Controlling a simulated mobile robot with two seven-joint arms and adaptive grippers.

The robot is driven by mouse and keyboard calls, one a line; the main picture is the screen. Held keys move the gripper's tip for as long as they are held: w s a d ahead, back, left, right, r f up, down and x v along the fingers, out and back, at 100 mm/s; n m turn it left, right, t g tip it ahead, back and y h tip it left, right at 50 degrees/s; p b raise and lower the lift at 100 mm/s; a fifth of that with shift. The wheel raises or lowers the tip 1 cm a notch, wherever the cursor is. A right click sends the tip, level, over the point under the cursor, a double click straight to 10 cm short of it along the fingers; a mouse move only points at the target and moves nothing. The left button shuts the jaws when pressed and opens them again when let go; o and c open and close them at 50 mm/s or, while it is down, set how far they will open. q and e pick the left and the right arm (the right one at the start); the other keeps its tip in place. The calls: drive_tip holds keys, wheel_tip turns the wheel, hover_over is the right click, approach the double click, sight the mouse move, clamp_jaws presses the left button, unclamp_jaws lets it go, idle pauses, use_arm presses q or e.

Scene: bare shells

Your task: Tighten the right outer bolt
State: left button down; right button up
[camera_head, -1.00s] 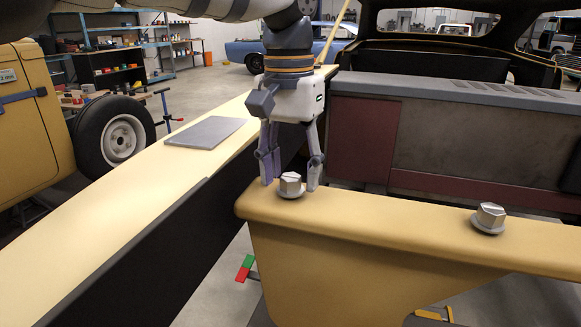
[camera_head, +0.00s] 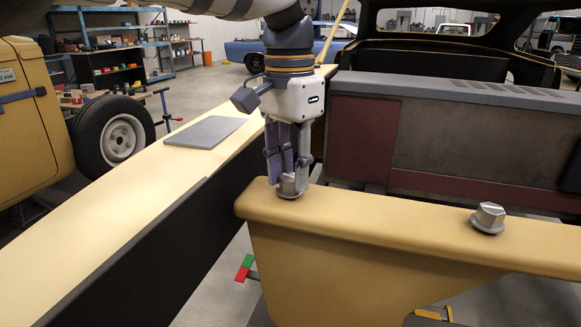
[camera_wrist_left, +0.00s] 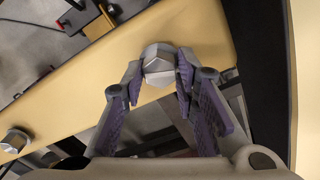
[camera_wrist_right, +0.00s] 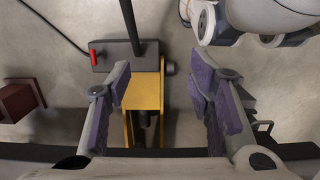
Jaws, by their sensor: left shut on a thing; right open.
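Two silver hex bolts with flanges stand on the tan beam (camera_head: 390,230). One bolt (camera_head: 289,190) is near the beam's left end in the head view; the other bolt (camera_head: 488,217) is farther right. My left gripper (camera_head: 289,178) points down and is shut on the left-end bolt's head. The left wrist view shows this bolt (camera_wrist_left: 158,64) between the purple-padded fingertips, with the second bolt (camera_wrist_left: 14,140) apart at the left edge. My right gripper (camera_wrist_right: 160,88) shows only in its own wrist view, open and empty above the floor.
A long cream rail (camera_head: 110,215) with a grey flat plate (camera_head: 206,132) runs left of the beam. A grey and maroon panel (camera_head: 470,150) stands behind the beam. Under my right gripper is a yellow stand (camera_wrist_right: 146,100) with a dark post.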

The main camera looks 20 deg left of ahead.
use_arm(q)
drive_tip(key=m, duration=0.4)
drive_tip(key=shift+r+m, duration=0.15)
drive_tip(key=shift+m, duration=0.15)
drive_tip(key=m, duration=0.4)
drive_tip(key=shift+r+m, duration=0.1)
drive_tip(key=shift+m, duration=0.2)
drive_tip(key=m, duration=0.4)
drive_tip(key=shift+d+m, duration=0.1)
drive_tip(key=shift+m, duration=0.2)
drive_tip(key=m, duration=0.3)
drive_tip(key=shift+m, duration=0.3)
drive_tip(key=m, duration=0.3)
drive_tip(key=shift+m, duration=0.3)
drive_tip(key=m, duration=0.3)
drive_tip(key=shift+s+m, duration=0.1)
drive_tip(key=shift+m, duration=0.3)
drive_tip(key=m, duration=0.4)
drive_tip(key=shift+m, duration=2)
